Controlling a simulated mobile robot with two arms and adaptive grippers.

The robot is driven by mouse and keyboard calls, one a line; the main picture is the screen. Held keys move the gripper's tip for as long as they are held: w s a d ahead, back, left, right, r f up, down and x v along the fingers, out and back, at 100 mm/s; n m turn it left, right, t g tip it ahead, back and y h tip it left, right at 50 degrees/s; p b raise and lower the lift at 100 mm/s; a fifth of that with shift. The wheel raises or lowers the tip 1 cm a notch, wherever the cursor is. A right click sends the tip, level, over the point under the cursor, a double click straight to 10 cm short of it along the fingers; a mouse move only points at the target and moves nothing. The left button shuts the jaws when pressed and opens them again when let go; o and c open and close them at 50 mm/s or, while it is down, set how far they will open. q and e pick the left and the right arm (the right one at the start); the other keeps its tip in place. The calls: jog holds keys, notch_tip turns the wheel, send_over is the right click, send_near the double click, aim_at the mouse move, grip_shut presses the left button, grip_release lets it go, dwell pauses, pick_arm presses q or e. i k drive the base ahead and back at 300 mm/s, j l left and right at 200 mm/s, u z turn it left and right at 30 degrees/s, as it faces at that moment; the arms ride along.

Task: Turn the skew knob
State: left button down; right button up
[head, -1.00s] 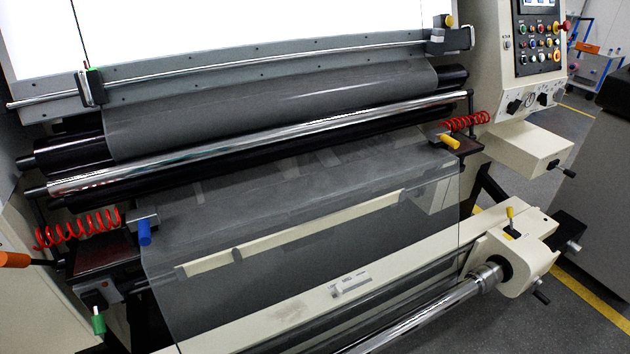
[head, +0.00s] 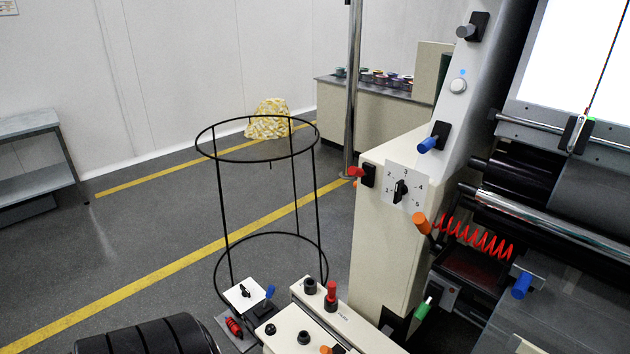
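A black pointer knob (head: 400,191) sits on a white dial plate numbered 1 to 5, on the cream left side of the machine. Another small black knob (head: 244,291) sits on a white plate low down, left of a cream control box (head: 310,325). No readable label tells me which one is the skew knob. Neither of my grippers is in view.
Around the dial are a red knob (head: 356,172), a blue-tipped lever (head: 428,144) and an orange-tipped handle (head: 420,223). A black wire hoop stand (head: 257,152) stands on the floor to the left. Open floor (head: 130,250) lies further left, with yellow lines.

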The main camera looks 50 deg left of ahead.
aim_at(400, 190)
jog(key=u, duration=1.15)
